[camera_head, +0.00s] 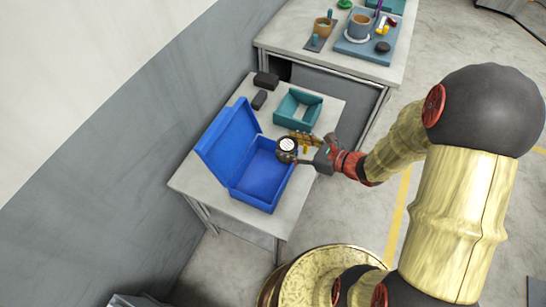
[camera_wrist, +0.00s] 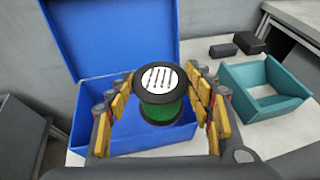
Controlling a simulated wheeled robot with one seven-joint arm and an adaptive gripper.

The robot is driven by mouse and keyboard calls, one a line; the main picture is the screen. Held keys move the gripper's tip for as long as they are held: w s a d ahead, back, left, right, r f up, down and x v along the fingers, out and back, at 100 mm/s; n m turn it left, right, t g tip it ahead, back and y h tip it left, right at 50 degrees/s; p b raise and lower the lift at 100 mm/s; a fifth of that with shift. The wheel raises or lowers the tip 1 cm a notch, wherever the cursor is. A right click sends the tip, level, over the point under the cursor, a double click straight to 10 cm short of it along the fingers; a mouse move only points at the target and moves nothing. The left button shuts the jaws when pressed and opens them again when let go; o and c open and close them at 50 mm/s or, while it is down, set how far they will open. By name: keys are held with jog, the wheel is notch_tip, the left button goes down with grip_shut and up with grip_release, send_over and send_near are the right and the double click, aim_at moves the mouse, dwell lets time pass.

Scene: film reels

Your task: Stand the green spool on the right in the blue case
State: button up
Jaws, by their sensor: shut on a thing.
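My gripper (camera_head: 304,150) is shut on the green spool (camera_head: 287,146) and holds it above the right rear part of the open blue case (camera_head: 237,187). In the wrist view the spool (camera_wrist: 161,108) is upright between the yellow-padded fingers (camera_wrist: 162,110), with a dark rim, a white top with dark stripes and a green body. The blue case (camera_wrist: 92,98) lies behind and below it, its lid raised at the back. The case floor that shows in the head view is bare; part of it is hidden by my gripper and the spool.
A teal open box (camera_head: 297,108) stands behind the case on the same table. Two dark blocks (camera_head: 266,80) lie at the table's far end. A second table (camera_head: 390,72) at the back holds pots and small items. A wall stands left of the case.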

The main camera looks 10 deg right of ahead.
jog(key=shift+w+a+f+b, duration=0.65)
jog(key=shift+a+f, duration=0.1)
jog(key=shift+f, duration=0.8)
jog(key=shift+w+a+f+b, duration=0.7)
jog(key=shift+a+f, duration=0.1)
jog(key=shift+f, duration=0.8)
jog(key=shift+w+a+f+b, duration=0.65)
jog(key=shift+a+f, duration=0.1)
jog(key=shift+f, duration=0.8)
jog(key=shift+f, duration=0.1)
jog(key=shift+f+b, duration=0.4)
jog(key=shift+f, duration=0.15)
jog(key=o, duration=1.1)
jog(key=shift+c, duration=0.2)
